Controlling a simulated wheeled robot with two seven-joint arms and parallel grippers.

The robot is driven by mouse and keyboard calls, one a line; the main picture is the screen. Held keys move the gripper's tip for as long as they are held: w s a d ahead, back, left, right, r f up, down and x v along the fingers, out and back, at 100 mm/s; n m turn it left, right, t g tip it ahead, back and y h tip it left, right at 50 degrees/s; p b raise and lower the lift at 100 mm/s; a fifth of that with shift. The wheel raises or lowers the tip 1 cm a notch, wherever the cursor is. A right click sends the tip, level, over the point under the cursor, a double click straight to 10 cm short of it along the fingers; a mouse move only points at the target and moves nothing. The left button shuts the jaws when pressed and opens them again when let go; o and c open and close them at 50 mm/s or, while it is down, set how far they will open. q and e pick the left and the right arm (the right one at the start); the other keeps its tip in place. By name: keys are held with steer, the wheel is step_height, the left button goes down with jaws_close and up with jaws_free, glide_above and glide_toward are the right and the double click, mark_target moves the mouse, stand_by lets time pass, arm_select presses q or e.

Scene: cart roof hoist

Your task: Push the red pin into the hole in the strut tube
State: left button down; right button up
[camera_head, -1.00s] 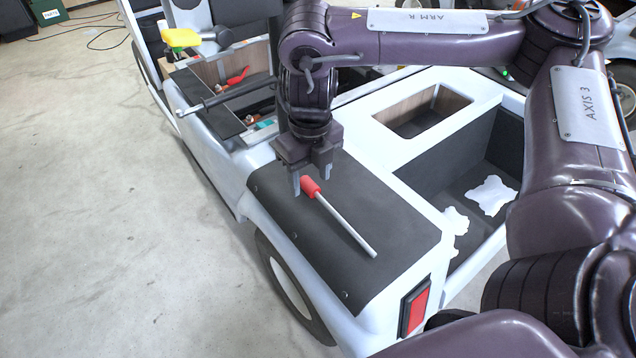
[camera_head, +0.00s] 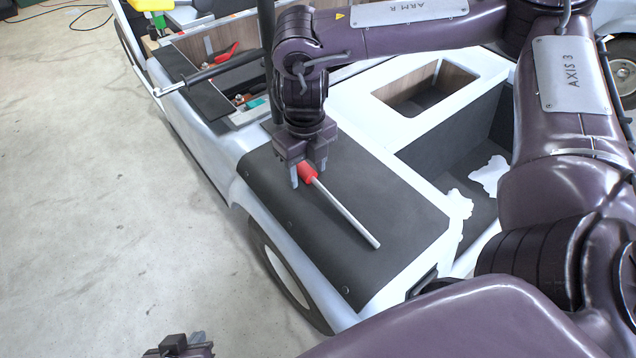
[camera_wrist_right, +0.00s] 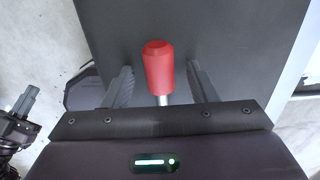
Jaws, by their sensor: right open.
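The red pin (camera_head: 306,172) has a red handle and a thin metal shaft. It lies on the dark panel at the cart's corner, its shaft pointing toward the lower right. My right gripper (camera_head: 308,174) is open over the handle. In the right wrist view the red handle (camera_wrist_right: 158,68) lies between its fingers, with a gap on each side. A dark tube (camera_head: 215,73) with a silver end, which looks like the strut tube, slants over the open bin; I cannot make out its hole. My left gripper (camera_head: 180,346) shows only partly at the bottom edge.
The dark panel (camera_head: 350,275) is clear around the pin. An open bin with tools, including a red-handled one (camera_head: 226,53), lies behind it. A dark upright post (camera_head: 267,35) stands close to my right wrist. White scraps (camera_head: 488,175) lie in the cart bed.

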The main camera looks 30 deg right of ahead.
steer(key=shift+c, duration=0.3)
jaws_close()
